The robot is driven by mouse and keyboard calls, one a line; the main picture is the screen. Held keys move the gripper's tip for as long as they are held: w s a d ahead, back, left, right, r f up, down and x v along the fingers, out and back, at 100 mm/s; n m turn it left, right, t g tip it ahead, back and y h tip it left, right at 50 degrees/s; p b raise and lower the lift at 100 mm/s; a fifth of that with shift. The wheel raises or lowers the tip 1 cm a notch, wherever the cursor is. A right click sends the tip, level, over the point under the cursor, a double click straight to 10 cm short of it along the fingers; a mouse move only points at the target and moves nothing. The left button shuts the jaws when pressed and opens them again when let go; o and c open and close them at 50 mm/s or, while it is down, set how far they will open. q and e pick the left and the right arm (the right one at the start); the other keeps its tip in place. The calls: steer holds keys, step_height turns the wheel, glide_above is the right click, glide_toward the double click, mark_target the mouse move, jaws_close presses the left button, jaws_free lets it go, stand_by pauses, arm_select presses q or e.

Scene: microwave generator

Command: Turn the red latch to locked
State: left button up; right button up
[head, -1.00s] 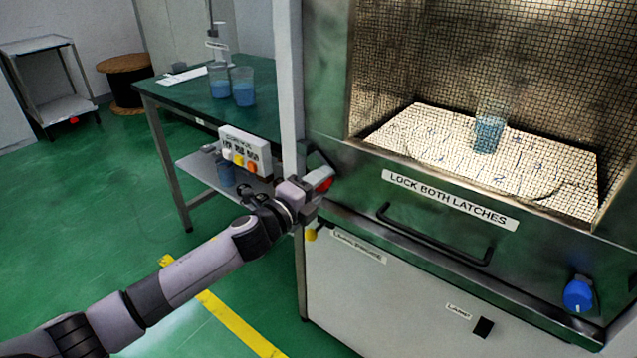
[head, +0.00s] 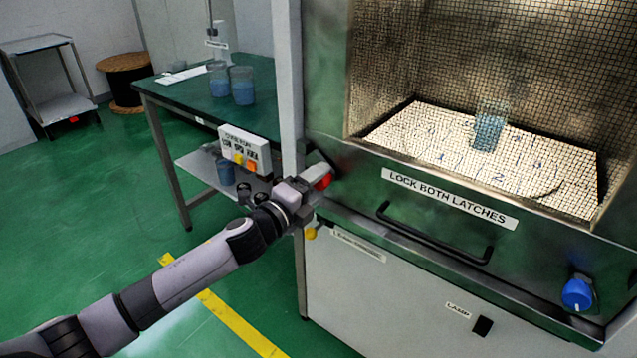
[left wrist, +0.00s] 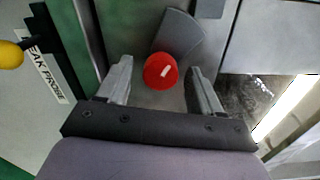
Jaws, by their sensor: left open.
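The red latch (head: 322,181) is at the left edge of the cabinet front, partly hidden behind my left gripper (head: 308,195). In the left wrist view the red latch (left wrist: 161,71) is a round knob with a white mark, and a grey plate shows behind it. My left gripper (left wrist: 160,85) is open, with one finger on each side of the knob. Gaps show between the knob and both fingers. A blue knob (head: 577,294) with a white mark is at the cabinet's right side. My right gripper is not in view.
The cabinet has a "LOCK BOTH LATCHES" label (head: 449,198) and a black handle (head: 432,236). A yellow knob (left wrist: 10,54) sits beside the "LEAK PROBE" label. A green table (head: 190,105) with beakers and a control box (head: 244,150) stands left. Green floor is clear left of my arm.

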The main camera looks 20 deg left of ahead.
arm_select(q)
steer(key=v, duration=0.6)
stand_by(0.4)
steer(key=s+f+n+g+y+p, duration=0.1)
steer(key=s+f+n+g+p, duration=0.1)
steer(key=s+f+n, duration=0.3)
steer(key=s+f+n+g+y+p, duration=0.1)
steer(key=s+f+n+g+p, duration=0.1)
steer(key=s+f+n, duration=0.3)
steer(key=s+f+n+g+y+p, duration=0.2)
steer(key=s+f+n+p, duration=0.2)
steer(key=s+n, duration=0.7)
steer(key=s+f, duration=0.1)
steer(key=s, duration=0.4)
steer(key=shift+s+d+n+g+p, duration=0.2)
steer(key=shift+n+g+p, duration=0.1)
steer(key=shift+p, duration=0.05)
steer(key=shift+d+f, duration=0.1)
